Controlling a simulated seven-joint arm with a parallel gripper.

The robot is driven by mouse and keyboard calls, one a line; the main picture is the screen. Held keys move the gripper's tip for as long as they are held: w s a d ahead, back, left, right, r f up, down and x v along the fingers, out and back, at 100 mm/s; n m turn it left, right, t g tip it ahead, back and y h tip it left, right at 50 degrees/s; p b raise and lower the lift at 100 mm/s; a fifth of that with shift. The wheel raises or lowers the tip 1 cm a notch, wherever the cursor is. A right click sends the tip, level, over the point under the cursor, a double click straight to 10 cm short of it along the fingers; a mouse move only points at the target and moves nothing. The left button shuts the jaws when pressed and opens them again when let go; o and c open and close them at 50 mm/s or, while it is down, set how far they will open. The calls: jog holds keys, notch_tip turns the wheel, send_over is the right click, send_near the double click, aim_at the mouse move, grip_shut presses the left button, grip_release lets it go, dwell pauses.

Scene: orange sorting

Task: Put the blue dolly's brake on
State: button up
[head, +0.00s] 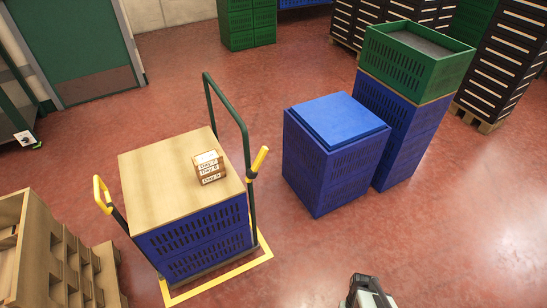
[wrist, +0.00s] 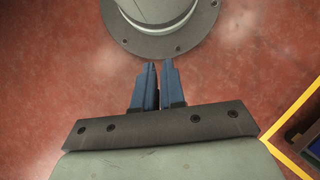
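A cart with a dark green push frame (head: 228,105) stands inside a yellow floor outline, loaded with blue crates (head: 200,240) under a wooden board (head: 150,170). I cannot tell for sure that it is the blue dolly, as its deck is mostly hidden. A yellow-topped lever (head: 103,195) stands at its left side and another yellow-gripped lever (head: 259,160) at its right; which one works a brake is not clear. In the wrist view my gripper (wrist: 158,66) has its fingers nearly together, with nothing between them, over the red floor, apart from the cart.
A small labelled box (head: 209,168) sits on the board. A blue crate stack (head: 325,160) and a taller stack topped by a green crate (head: 420,65) stand to the right. Wooden pallets (head: 55,250) are at lower left. The yellow floor line (wrist: 288,122) shows at wrist-view right.

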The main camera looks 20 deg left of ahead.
jog(key=shift+t, duration=0.6)
jog(key=w, duration=0.2)
jog(key=w+a, duration=0.1)
jog(key=w, duration=0.2)
jog(key=w+r, duration=0.1)
jog(key=w, duration=0.2)
jog(key=shift+w+a, duration=0.15)
jog(key=shift+a, duration=0.15)
grip_shut()
jog(key=w+a+r+m+t+y, duration=0.1)
jog(key=w+a+r+y, duration=0.3)
jog(key=w+a, duration=0.5)
jog(key=w+a+r+m+t+y, duration=0.1)
jog(key=w+a+r+y, duration=0.35)
jog(key=w+a, duration=0.4)
jog(key=w+a+r+m+t+y, duration=0.2)
jog(key=w+a+r+y, duration=0.45)
jog(key=w+r, duration=0.5)
jog(key=w+r+m+t+y, duration=0.1)
jog(key=w+r+t+y, duration=0.1)
jog(key=r+y, duration=0.5)
notch_tip(320, 180, up, 4)
jog(key=shift+w+d+f+m, duration=0.1)
jog(key=shift+w+d+m, duration=0.25)
jog(key=shift+w, duration=0.35)
